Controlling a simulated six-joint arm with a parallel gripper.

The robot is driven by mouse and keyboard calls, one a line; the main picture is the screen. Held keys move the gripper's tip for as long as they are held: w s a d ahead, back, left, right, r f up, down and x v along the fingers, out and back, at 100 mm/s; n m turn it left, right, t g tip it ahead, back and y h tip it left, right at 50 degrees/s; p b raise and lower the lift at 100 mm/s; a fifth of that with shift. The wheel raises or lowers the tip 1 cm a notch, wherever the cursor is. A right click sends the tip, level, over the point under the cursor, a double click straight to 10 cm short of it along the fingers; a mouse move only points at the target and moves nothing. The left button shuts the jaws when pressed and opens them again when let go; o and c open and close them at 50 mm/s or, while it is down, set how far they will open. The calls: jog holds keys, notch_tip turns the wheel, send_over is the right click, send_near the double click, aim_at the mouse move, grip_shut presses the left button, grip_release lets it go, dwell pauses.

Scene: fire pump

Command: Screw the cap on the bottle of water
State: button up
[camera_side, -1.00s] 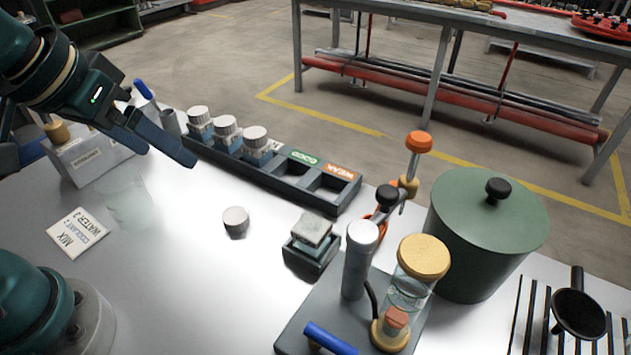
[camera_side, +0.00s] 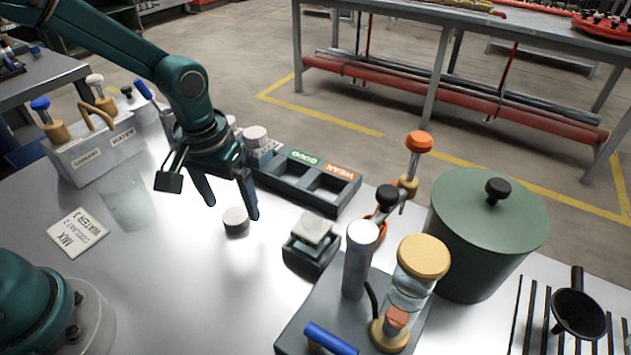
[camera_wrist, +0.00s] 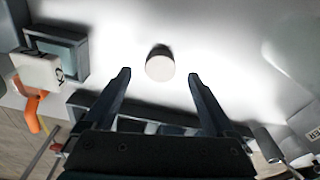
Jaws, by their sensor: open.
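A round whitish cap (camera_side: 236,218) lies on the bright table. In the wrist view the cap (camera_wrist: 160,68) shows between my fingertips, with a gap on each side. My gripper (camera_side: 231,212) points down at the cap, open and empty; both fingers also show in the wrist view (camera_wrist: 160,74).
A dark rack (camera_side: 335,205) with capped bottles and empty slots marked GOOD and WEAK lies behind my gripper. A pump stand (camera_side: 362,260) and green pot (camera_side: 490,240) stand right. A clear beaker (camera_side: 125,200) and label card (camera_side: 77,232) are left.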

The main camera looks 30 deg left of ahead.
jog(key=shift+w+f, duration=0.15)
jog(key=shift+f, duration=1.2)
jog(key=c, duration=1.3)
jog(key=shift+r, duration=2.5)
jog(key=shift+c, duration=0.2)
